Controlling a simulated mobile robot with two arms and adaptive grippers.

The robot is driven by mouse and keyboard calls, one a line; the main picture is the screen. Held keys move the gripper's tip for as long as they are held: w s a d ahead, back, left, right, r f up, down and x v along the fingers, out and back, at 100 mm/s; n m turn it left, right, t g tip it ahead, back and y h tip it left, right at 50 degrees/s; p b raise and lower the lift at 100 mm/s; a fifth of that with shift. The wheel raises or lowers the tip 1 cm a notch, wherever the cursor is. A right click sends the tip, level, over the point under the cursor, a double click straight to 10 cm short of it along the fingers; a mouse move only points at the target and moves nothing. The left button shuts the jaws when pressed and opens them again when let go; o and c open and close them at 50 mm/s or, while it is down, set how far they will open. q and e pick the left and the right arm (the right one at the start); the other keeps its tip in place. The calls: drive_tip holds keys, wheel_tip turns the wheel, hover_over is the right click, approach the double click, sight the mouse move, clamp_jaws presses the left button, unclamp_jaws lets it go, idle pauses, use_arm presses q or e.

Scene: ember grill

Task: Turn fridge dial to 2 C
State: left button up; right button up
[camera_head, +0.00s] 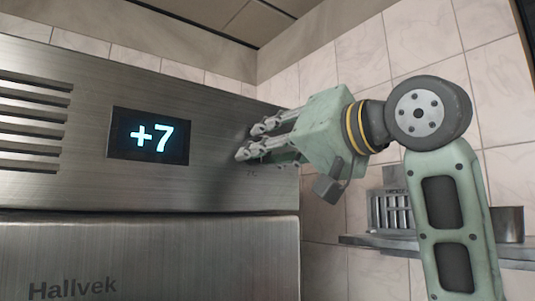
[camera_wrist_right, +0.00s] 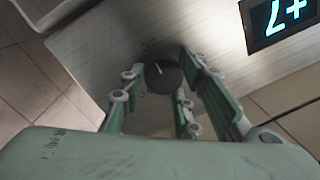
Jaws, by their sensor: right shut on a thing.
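The steel fridge (camera_head: 90,190) fills the left of the head view, and its display (camera_head: 150,137) reads +7. The display also shows upside down in the right wrist view (camera_wrist_right: 278,20). The fridge dial (camera_wrist_right: 164,75) is a dark round knob with a light pointer line, seen in the right wrist view. My right gripper (camera_head: 250,142) reaches the fridge's upper panel to the right of the display. Its fingers are shut on the dial, one on each side. In the head view the gripper hides the dial. My left gripper is not in view.
Slotted vents (camera_head: 35,120) are left of the display. A shelf (camera_head: 390,243) on the tiled wall at the right bears a slotted metal holder (camera_head: 388,212) and a metal container (camera_head: 508,224), behind my right arm.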

drive_tip(key=shift+w+f, duration=0.1)
drive_tip(key=shift+f, duration=0.05)
idle(0.3)
drive_tip(key=o, duration=0.8)
drive_tip(key=shift+d, duration=0.1)
drive_tip(key=shift+o, duration=1.1)
drive_tip(key=shift+w+d, duration=0.1)
drive_tip(key=v, duration=1.2)
